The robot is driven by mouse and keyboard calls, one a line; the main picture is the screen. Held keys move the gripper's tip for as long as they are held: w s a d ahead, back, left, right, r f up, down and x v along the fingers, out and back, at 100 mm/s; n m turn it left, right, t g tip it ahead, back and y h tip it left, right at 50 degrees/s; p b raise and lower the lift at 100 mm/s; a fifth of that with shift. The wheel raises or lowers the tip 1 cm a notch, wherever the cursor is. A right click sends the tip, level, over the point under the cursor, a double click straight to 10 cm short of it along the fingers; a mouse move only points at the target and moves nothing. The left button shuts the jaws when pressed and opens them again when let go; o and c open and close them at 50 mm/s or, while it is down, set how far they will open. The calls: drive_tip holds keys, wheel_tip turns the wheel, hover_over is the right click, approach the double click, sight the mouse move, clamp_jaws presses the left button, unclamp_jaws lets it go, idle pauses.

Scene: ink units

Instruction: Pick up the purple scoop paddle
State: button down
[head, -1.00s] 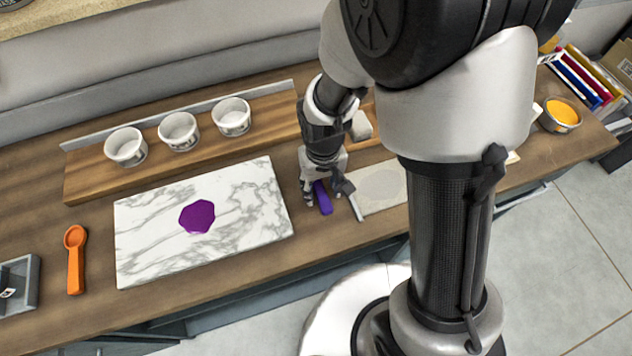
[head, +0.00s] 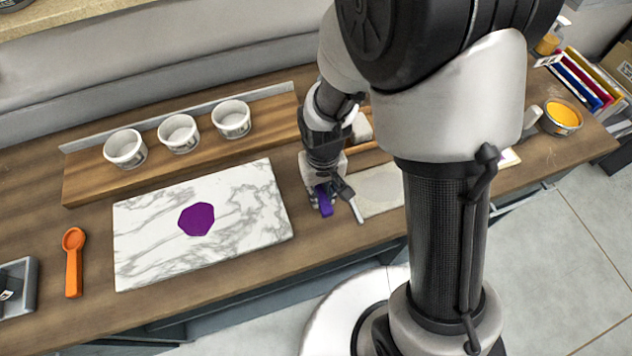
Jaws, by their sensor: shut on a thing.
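The purple scoop paddle (head: 325,203) is between the fingers of my gripper (head: 326,193), just right of the marble slab. My gripper is shut on it. Only part of the purple piece shows below the fingers; the rest is hidden by the gripper. I cannot tell from this view whether it is clear of the wooden counter. A purple patch (head: 196,219) lies on the marble slab (head: 150,260).
An orange scoop (head: 73,265) and a grey tray (head: 27,290) are at the left. Three white cups (head: 126,148) stand on a wooden riser (head: 100,182) behind the slab. A pale mat (head: 385,200) and a metal tool (head: 357,209) are right of my gripper. A bowl of orange-yellow stuff (head: 562,115) stands far right.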

sight(321, 194)
drive_tip(key=shift+r, duration=0.15)
wheel_tip(321, 194, up, 20)
drive_tip(key=p, duration=0.6)
drive_tip(key=c, duration=2)
unclamp_jaws()
clamp_jaws()
